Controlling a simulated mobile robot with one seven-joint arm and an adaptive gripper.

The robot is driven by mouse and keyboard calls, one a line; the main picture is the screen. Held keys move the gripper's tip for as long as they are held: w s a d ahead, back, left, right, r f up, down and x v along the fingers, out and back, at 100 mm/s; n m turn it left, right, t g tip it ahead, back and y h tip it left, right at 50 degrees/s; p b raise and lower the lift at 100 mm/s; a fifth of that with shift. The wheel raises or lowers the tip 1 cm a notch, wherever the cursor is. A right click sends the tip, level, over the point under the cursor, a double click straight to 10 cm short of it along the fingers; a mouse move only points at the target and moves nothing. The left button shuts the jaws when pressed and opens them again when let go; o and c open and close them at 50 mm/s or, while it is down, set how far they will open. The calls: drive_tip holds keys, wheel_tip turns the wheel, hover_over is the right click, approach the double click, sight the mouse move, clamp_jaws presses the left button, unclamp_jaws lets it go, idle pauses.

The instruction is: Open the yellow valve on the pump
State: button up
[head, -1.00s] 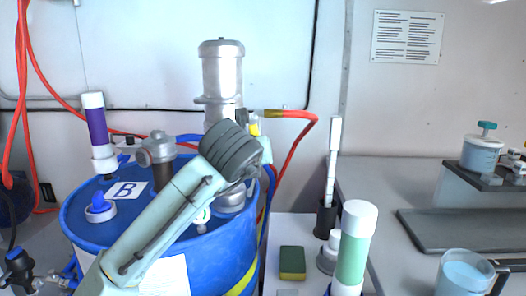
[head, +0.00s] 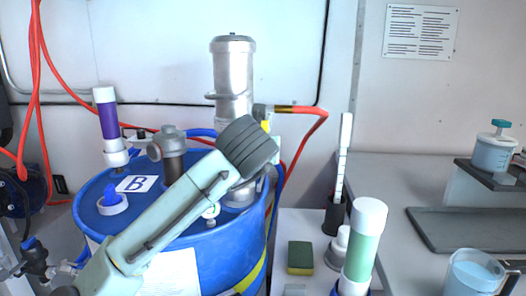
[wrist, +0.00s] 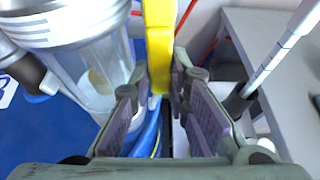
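The pump (head: 233,75) is an upright silver cylinder at the blue drum marked B. A small part of the yellow valve (head: 266,126) shows at its right side, beside the hose fitting. In the wrist view the yellow valve handle (wrist: 159,45) is a long upright bar running down from the top edge, right of the pump's clear and silver body (wrist: 95,60). My gripper (wrist: 161,95) is open. Its fingers stand on either side of the handle's lower end; I cannot tell whether they touch it. In the head view my arm hides the gripper.
The blue drum (head: 230,250) stands below my arm. A red hose (head: 303,150) runs from the pump's right side. A green-and-white tube (head: 362,245), a sponge (head: 300,257) and a black holder (head: 333,217) stand to the right. The grey bench at the right has clear room.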

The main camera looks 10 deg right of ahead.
drive_tip(key=o, duration=0.4)
idle(0.3)
